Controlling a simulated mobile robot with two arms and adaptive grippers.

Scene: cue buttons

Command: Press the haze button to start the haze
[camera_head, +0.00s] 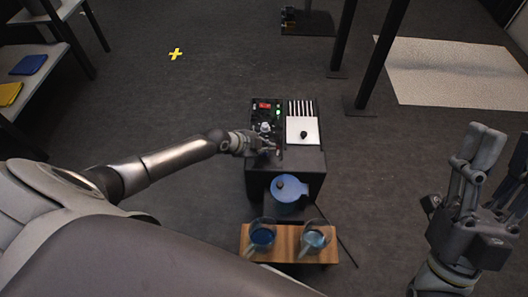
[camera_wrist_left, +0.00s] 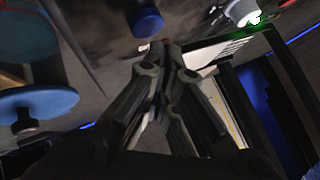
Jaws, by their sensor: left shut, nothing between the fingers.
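A black console (camera_head: 288,160) with a control panel stands in the middle of the head view. The panel has a red display (camera_head: 264,105), green lights (camera_head: 278,112) and a pale knob (camera_head: 265,127). My left gripper (camera_head: 270,148) is over the near part of this panel, shut and empty. In the left wrist view its closed fingertips (camera_wrist_left: 168,52) are near a round blue button (camera_wrist_left: 146,21) and a small white label, too blurred to read. I cannot tell whether they touch the panel. The pale knob (camera_wrist_left: 241,12) also shows there. My right gripper (camera_head: 492,160) is open and empty, far right.
A white plate with a black knob (camera_head: 303,134) is beside the panel. Black posts (camera_head: 381,55) rise behind. The floor around is mostly clear.

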